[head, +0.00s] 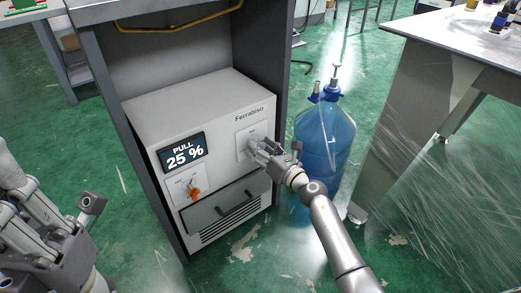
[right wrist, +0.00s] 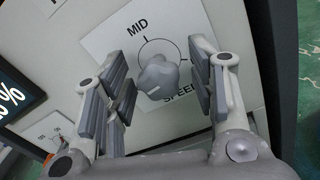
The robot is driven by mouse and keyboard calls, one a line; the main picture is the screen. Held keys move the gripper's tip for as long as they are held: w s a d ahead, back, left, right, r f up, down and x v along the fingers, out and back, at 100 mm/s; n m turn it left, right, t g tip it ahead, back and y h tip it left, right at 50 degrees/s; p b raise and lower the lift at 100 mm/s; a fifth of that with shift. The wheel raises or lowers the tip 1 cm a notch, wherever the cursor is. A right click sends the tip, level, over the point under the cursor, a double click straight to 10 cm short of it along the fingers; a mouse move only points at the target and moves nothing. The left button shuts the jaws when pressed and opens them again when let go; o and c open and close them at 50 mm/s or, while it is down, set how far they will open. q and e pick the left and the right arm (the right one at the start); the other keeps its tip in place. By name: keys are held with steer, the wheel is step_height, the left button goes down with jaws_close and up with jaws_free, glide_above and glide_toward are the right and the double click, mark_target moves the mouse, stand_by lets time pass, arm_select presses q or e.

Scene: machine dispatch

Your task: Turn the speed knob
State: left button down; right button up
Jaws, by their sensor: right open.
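The grey speed knob (right wrist: 158,76) sits on a white plate (right wrist: 100,40) marked "MID" and "SPEED", on the front of the grey Ferrabiso machine (head: 190,97). In the right wrist view the fingers of my right gripper (right wrist: 160,92) stand on both sides of the knob, open, with gaps visible between the fingers and the knob. In the head view my right gripper (head: 266,150) is at this plate and partly covers the knob. My left gripper (head: 80,222) is at the left edge, away from the machine; its jaw opening is unclear.
The machine's display (head: 182,154) reads "PULL 25 %". An orange switch (head: 194,192) and a drawer handle (head: 222,209) are below. A dark cabinet frame (head: 110,110) surrounds the machine. A blue bottle (head: 325,135) stands right of it, close to my right arm. A metal table (head: 400,110) is farther right.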

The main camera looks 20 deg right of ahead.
steer(key=shift+w, duration=0.1)
steer(key=shift+c, duration=0.3)
steer(key=c, duration=1)
